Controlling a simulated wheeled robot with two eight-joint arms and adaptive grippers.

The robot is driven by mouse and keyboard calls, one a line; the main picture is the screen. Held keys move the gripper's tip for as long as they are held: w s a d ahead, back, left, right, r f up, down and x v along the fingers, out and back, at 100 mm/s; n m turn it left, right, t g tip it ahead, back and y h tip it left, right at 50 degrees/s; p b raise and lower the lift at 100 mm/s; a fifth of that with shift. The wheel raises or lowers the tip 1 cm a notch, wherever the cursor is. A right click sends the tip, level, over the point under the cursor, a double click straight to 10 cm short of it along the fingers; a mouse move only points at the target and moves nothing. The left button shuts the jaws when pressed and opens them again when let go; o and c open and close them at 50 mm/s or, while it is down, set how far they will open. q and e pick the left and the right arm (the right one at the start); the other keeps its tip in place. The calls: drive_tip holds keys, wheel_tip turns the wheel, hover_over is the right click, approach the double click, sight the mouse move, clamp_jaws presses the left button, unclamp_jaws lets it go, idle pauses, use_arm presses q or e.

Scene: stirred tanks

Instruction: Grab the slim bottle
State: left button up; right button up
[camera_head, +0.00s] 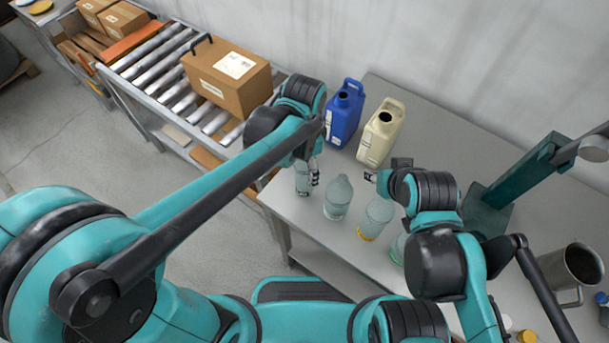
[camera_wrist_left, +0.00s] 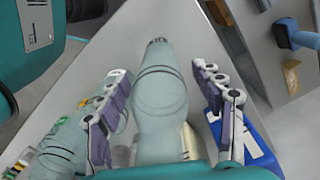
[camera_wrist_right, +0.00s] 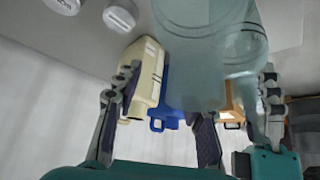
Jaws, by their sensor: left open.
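In the left wrist view, a pale translucent bottle (camera_wrist_left: 160,100) lies between the two spread fingers of the left gripper (camera_wrist_left: 165,105), with gaps on both sides. My right gripper (camera_head: 385,172) is beside the row, behind an orange-based bottle (camera_head: 376,217). In the right wrist view its fingers are apart, and large translucent bottles (camera_wrist_right: 205,70) fill the upper middle; contact cannot be told.
Blue (camera_head: 344,113) and cream (camera_head: 380,133) jugs stand behind. A roller conveyor (camera_head: 166,78) with a box (camera_head: 228,75) is at left. A metal mug (camera_head: 570,272) stands at right.

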use_arm(q)
drive_tip(key=shift+c, duration=1.3)
drive_tip(key=c, duration=1)
